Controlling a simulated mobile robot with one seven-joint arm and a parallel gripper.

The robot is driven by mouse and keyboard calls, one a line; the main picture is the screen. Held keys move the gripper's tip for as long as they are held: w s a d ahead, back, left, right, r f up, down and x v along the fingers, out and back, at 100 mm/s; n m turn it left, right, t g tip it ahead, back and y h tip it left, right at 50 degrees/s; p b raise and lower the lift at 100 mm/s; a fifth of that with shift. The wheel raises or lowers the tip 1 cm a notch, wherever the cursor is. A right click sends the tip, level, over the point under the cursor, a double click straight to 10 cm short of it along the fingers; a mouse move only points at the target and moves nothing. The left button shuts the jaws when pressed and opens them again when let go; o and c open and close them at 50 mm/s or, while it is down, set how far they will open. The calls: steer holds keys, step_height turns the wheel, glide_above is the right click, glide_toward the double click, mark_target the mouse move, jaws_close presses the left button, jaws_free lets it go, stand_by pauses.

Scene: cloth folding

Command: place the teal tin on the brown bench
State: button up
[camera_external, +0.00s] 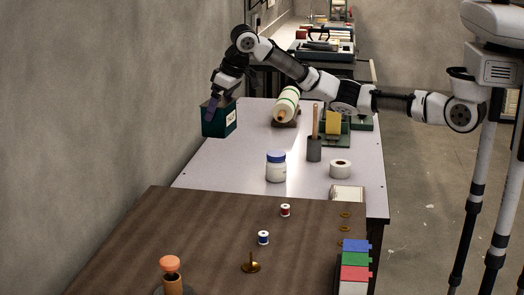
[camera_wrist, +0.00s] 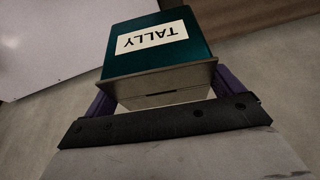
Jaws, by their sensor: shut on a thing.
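The teal tin (camera_external: 222,124) is a box with a white label, at the left edge of the pale table in the external view. In the wrist view the tin (camera_wrist: 183,62) fills the top middle, its label reading TALLY upside down. My gripper (camera_external: 213,103) is shut on the tin, with a purple finger on either side of it in the wrist view. The wrist view shows the pale table apart from the tin, to the upper left. I cannot tell how high the tin is held. The brown bench (camera_external: 165,225) is in the foreground of the external view.
On the bench are red (camera_external: 285,210) and blue (camera_external: 263,237) thread spools, a brass spike (camera_external: 251,265), an orange-topped stamp (camera_external: 171,268), rings and coloured folders (camera_external: 355,262). The bench's left part is clear. A white jar (camera_external: 276,168) stands on the pale table (camera_external: 215,170).

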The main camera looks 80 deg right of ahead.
steer(key=s+a+r+n+p, duration=0.1)
steer(key=s+a+r, duration=0.3)
steer(key=a, duration=0.7)
steer(key=s+a+r+p, duration=0.15)
steer(key=s+a, duration=0.35)
steer(key=a, duration=0.7)
steer(key=shift+y, duration=0.3)
steer(key=f+p, duration=0.1)
steer(key=f, duration=0.5)
steer(key=f+p, duration=0.1)
steer(key=f, duration=0.6)
steer(key=f+p, duration=0.1)
steer(key=f, duration=0.6)
steer(key=shift+d+f, duration=0.2)
steer(key=shift+d, duration=0.1)
steer(key=shift+f, duration=0.15)
steer(key=o, duration=0.9)
steer(key=shift+c, duration=0.2)
steer(key=b+v, duration=0.2)
steer(key=v, duration=1)
